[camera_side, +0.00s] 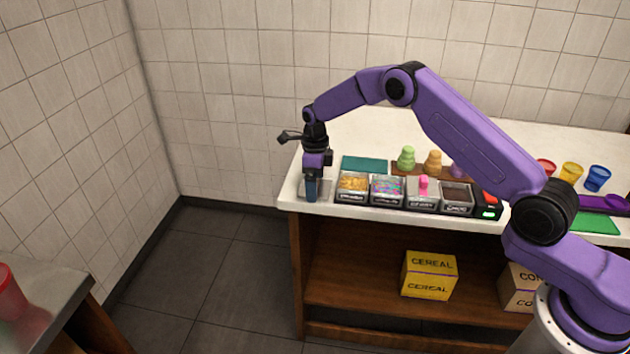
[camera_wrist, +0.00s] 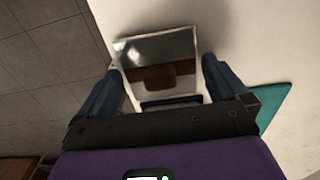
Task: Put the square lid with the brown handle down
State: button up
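The square lid (camera_wrist: 130,55) has a clear, shiny panel with a pale rim and a brown handle (camera_wrist: 160,77). In the side view, the lid (camera_side: 327,187) appears to lie flat on the white counter near its left front corner, left of the topping containers. My gripper (camera_side: 311,196) points down over it and hides part of it. In the wrist view, the blue fingers of my gripper (camera_wrist: 163,68) are spread wide, one on each side of the lid. There are visible gaps between the fingers and the handle, so nothing is gripped.
Topping containers (camera_side: 353,198) stand in a row right of the lid. A teal mat (camera_side: 364,163) lies behind them, near green (camera_side: 406,158) and orange (camera_side: 433,161) scoop-shaped pieces. The counter's left and front edges are close to my gripper. Coloured cups (camera_side: 597,178) stand far right.

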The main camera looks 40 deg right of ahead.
notch_tip(320, 180, up, 12)
jog(key=s+a+r+n, duration=0.5)
jog(key=s+a+n, duration=0.1)
jog(key=s+n, duration=0.35)
jog(key=s+d+r+n, duration=0.1)
jog(key=s+r+n, duration=0.1)
jog(key=s+n, duration=0.85)
jog(key=s+d+r+n, duration=0.1)
jog(key=s+r+n, duration=0.1)
jog(key=s+n, duration=0.85)
jog(key=s+d+f+n, duration=0.1)
jog(key=s+d+n, duration=0.2)
jog(key=s, duration=0.5)
jog(key=s+d+f+n, duration=0.1)
jog(key=s+d+n, duration=0.3)
jog(key=s+n, duration=0.2)
jog(key=shift+s+d+f, duration=0.15)
jog(key=shift+s+f, duration=0.1)
jog(key=shift+s, duration=0.85)
